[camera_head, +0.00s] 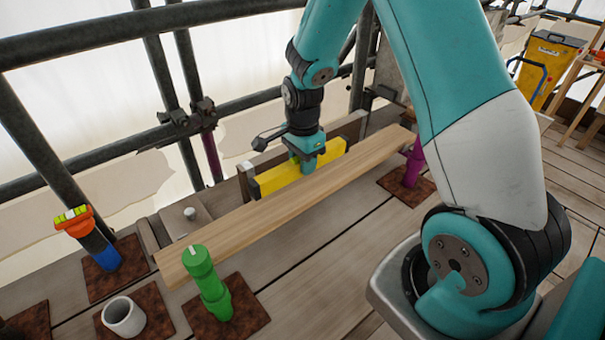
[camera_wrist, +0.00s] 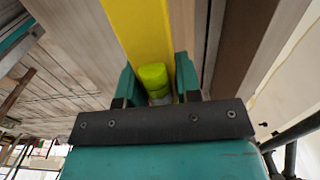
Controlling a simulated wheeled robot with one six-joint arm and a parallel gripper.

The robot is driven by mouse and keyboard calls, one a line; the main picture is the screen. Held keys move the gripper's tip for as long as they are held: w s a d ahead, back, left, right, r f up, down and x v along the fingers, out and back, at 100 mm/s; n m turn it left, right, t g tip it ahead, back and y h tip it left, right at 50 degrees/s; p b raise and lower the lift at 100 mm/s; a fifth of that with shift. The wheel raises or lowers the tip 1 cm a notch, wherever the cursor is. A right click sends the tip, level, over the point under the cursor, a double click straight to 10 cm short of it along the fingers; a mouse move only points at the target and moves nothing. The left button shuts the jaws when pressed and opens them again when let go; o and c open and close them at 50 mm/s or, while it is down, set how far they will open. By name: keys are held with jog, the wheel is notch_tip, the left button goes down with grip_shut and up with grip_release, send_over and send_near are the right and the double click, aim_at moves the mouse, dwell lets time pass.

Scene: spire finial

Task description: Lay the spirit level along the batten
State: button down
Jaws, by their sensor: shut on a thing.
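The yellow spirit level (camera_head: 272,181) is in my gripper (camera_head: 308,166), on edge and running roughly along the batten. It shows in the wrist view as a yellow bar (camera_wrist: 135,25) with a green vial (camera_wrist: 155,78) between the fingers (camera_wrist: 158,88). The batten (camera_head: 270,210) is a long pale wooden board, slanting from lower left to upper right. In the head view the level is at the batten's far side, near its middle. The batten hides the level's lower edge, and I cannot tell if they touch.
A green post (camera_head: 206,282) stands before the batten's near end and a purple post (camera_head: 413,165) near its far end. At left are an orange-topped blue piece (camera_head: 103,252) and a pale cup (camera_head: 123,317). Scaffold tubes (camera_head: 150,20) run behind.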

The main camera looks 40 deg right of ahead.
aim_at(303, 188)
notch_tip(303, 188, down, 5)
jog(key=shift+f+p, duration=0.1)
jog(key=shift+p, duration=0.35)
jog(key=c, duration=0.8)
grip_release()
notch_tip(303, 188, up, 11)
jog(key=b, duration=0.3)
jog(key=shift+s+a+r+n, duration=0.2)
jog(key=shift+a+r+n, duration=0.2)
jog(key=shift+a+r, duration=0.15)
jog(key=shift+s+a+r+n, duration=0.2)
jog(key=shift+a+r+n, duration=0.2)
jog(key=shift+r, duration=0.25)
jog(key=s+a+r+n+y, duration=0.2)
jog(key=s+a+r+n, duration=0.3)
jog(key=s+a+n, duration=0.3)
jog(key=s+a+r+n+y, duration=0.2)
jog(key=s+a+r+n, duration=0.3)
jog(key=s+a+n, duration=0.4)
jog(key=s+n, duration=0.4)
jog(key=n, duration=0.2)
jog(key=shift+s+a, duration=0.15)
jog(key=shift+a, duration=0.15)
